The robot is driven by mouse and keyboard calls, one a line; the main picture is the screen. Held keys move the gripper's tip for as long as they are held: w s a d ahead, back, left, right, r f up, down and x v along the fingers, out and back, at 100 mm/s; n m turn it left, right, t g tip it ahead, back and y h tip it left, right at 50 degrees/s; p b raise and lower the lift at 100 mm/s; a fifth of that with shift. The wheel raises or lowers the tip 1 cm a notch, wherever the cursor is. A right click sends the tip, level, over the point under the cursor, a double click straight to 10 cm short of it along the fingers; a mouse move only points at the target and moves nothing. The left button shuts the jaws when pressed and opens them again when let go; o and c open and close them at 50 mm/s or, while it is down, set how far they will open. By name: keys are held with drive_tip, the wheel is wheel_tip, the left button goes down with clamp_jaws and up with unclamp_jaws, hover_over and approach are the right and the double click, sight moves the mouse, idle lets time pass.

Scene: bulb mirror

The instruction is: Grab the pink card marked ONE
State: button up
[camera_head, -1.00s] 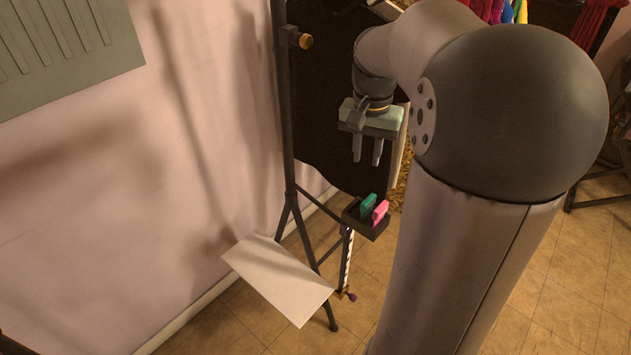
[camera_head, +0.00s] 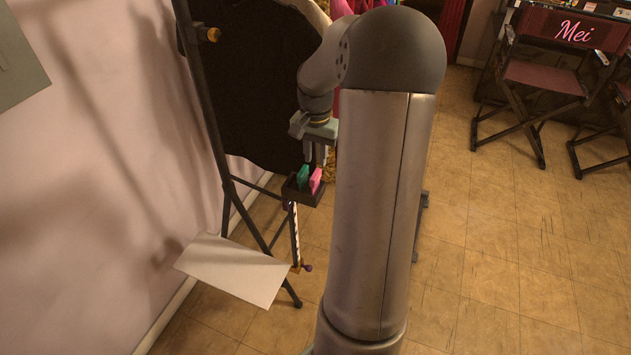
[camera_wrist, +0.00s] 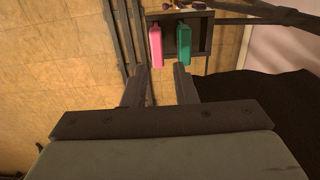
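The pink card (camera_head: 315,181) stands upright in a small dark tray (camera_head: 303,198), beside a green card (camera_head: 303,175). No marking is readable on the pink card. In the wrist view the pink card (camera_wrist: 155,45) is on the left and the green card (camera_wrist: 184,44) on the right, inside the dark tray (camera_wrist: 205,35). My gripper (camera_head: 316,160) is just above the cards, fingers pointing down. In the wrist view my gripper (camera_wrist: 160,70) is open and empty, with the fingers apart; the cards appear beyond the fingertips, the pink one towards the left finger.
A dark stand (camera_head: 222,150) with a black panel (camera_head: 240,90) is beside the tray. A white sheet (camera_head: 232,268) is lower left of it. A striped rod (camera_head: 294,235) hangs below the tray. Folding chairs (camera_head: 540,85) stand at right; the floor between is open.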

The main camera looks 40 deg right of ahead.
sight(316, 174)
drive_tip(key=f, duration=0.3)
drive_tip(key=f+p, duration=0.1)
drive_tip(key=shift+s+a+f, duration=0.3)
drive_tip(key=shift+s+f, duration=0.1)
drive_tip(key=shift+f, duration=0.35)
clamp_jaws()
